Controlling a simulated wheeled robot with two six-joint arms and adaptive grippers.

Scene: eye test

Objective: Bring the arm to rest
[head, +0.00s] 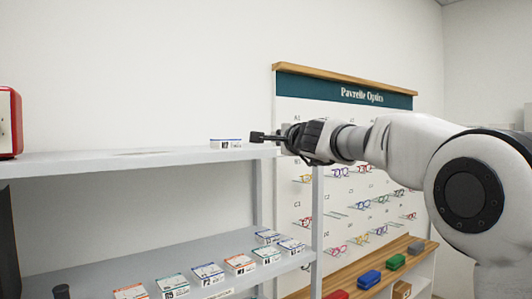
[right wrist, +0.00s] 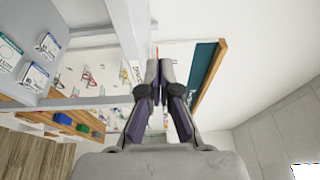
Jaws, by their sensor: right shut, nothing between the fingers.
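My right arm (head: 405,145) comes in from the right in the head view, stretched to the left at the height of the upper shelf. My right gripper (head: 258,137) is shut and empty, its fingertips just beyond the shelf's right end and close to a small labelled box (head: 226,144) on that shelf. I cannot tell whether they touch the shelf edge. In the right wrist view the two fingers of the right gripper (right wrist: 158,68) are together with nothing between them. My left gripper is not in view.
The upper shelf (head: 130,160) holds a red object (head: 10,122) at left. Several labelled boxes stand on the lower shelf (head: 110,277). Behind my arm is an eyeglass display board (head: 292,115) with a wooden ledge (head: 345,280) bearing coloured cases. Space above the arm is clear.

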